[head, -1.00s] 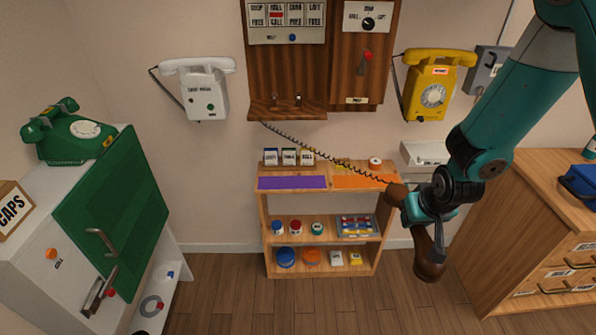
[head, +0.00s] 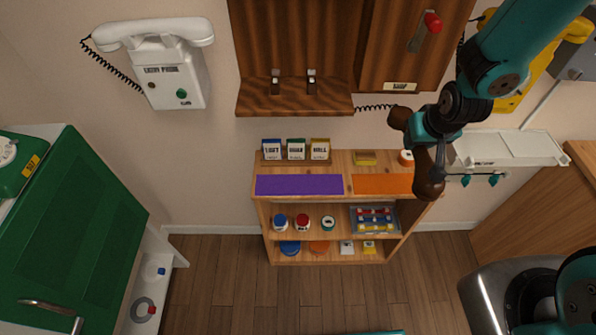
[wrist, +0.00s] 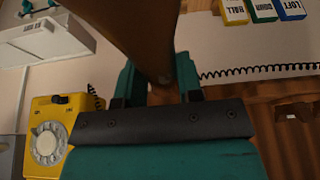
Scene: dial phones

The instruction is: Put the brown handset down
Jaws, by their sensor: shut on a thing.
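The brown handset (head: 427,170) is in my gripper (head: 428,137), off any surface, in front of the right side of the low shelf unit. In the head view it hangs roughly upright, slightly tilted, with one end up and one end down. In the wrist view the handset (wrist: 137,38) passes between the two teal fingers, which are shut on it. Its coiled cord (head: 375,107) runs left towards the wooden wall phone (head: 300,45). That phone has a ledge (head: 295,102) with two small upright prongs (head: 311,82), empty.
The shelf unit (head: 258,215) has a purple mat (head: 299,185) and an orange mat (head: 380,184) on top, both bare, with labelled blocks behind. A white phone (head: 170,70) hangs left, a yellow phone (head: 507,103) right. A white wall shelf (head: 510,148) is beside my gripper.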

